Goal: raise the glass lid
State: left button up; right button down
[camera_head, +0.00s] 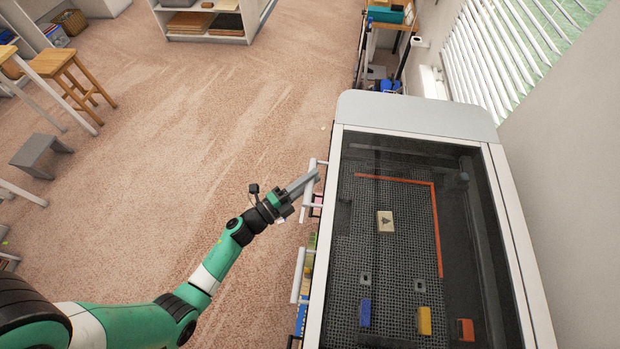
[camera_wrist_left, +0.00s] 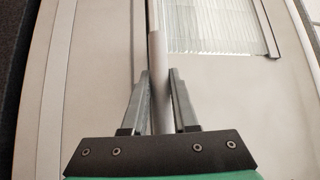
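The glass lid (camera_head: 400,160) is a dark, see-through pane in a pale frame. It lies down over the bed of a grey machine at the right of the head view. A pale bar handle (camera_head: 307,198) stands off the lid's left edge; it also shows in the left wrist view (camera_wrist_left: 158,62). My left gripper (camera_head: 316,174) is at this handle. In the left wrist view its two grey fingers (camera_wrist_left: 159,75) lie close against both sides of the bar, shut on it. My right gripper is not in view.
Under the glass, a cream block (camera_head: 385,221), blue block (camera_head: 365,312), yellow block (camera_head: 424,321) and orange block (camera_head: 465,330) lie on a mesh bed beside an orange rail (camera_head: 436,230). A second pale handle (camera_head: 298,275) sits lower on the machine's left side. Open floor (camera_head: 200,130) lies left.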

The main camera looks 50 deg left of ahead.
pick_arm(q)
grip_shut()
dwell(1.0)
